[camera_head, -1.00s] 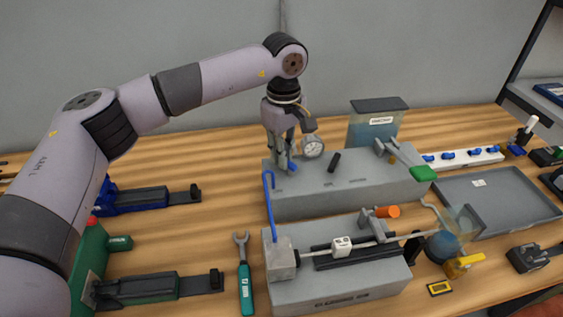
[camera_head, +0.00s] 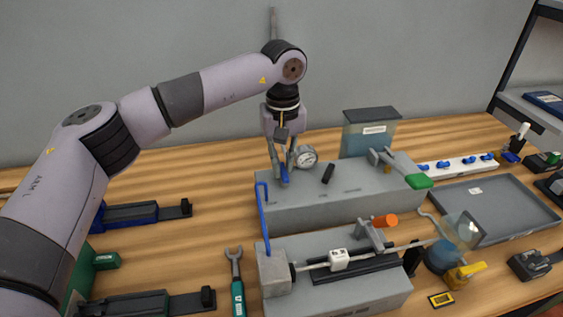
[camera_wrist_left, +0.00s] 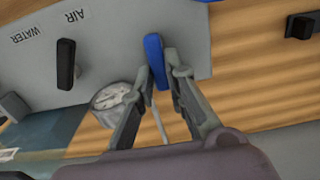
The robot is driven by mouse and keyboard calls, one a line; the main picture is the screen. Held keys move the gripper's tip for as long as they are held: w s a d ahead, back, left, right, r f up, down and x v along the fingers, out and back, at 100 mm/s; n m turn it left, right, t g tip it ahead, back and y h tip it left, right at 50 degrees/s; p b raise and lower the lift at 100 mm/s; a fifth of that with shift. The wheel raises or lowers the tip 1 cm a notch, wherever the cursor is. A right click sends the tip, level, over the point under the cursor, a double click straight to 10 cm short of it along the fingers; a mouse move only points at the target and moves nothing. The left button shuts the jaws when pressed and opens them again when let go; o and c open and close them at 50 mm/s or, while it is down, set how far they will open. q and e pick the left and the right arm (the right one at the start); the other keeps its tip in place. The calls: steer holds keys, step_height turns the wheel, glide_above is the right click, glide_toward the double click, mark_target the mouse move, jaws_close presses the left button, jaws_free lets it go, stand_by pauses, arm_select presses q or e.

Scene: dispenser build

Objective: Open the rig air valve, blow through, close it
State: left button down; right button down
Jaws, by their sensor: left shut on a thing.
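The rig is a grey block (camera_head: 345,205) at the back of the bench, with a round gauge (camera_head: 306,156), a blue lever (camera_head: 284,173) and a black lever (camera_head: 328,173) on top. My left gripper (camera_head: 280,172) points down at its left end. In the left wrist view the gripper (camera_wrist_left: 160,82) has the blue lever (camera_wrist_left: 154,55) between its fingertips and is shut on it. The black lever (camera_wrist_left: 66,62) stands apart, beside it. AIR and WATER labels (camera_wrist_left: 50,25) show on the block; I cannot tell which lever each marks. My right gripper is not in view.
A clear tank (camera_head: 370,135) and green-handled lever (camera_head: 418,181) are at the right of the rig. A wrench (camera_head: 236,285) and a grey tray (camera_head: 500,210) lie nearby.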

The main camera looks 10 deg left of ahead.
mark_target(283, 168)
arm_select(q)
steer(key=shift+r, duration=0.1)
stand_by(0.3)
steer(key=c, duration=1.6)
jaws_free()
step_height(283, 168, up, 12)
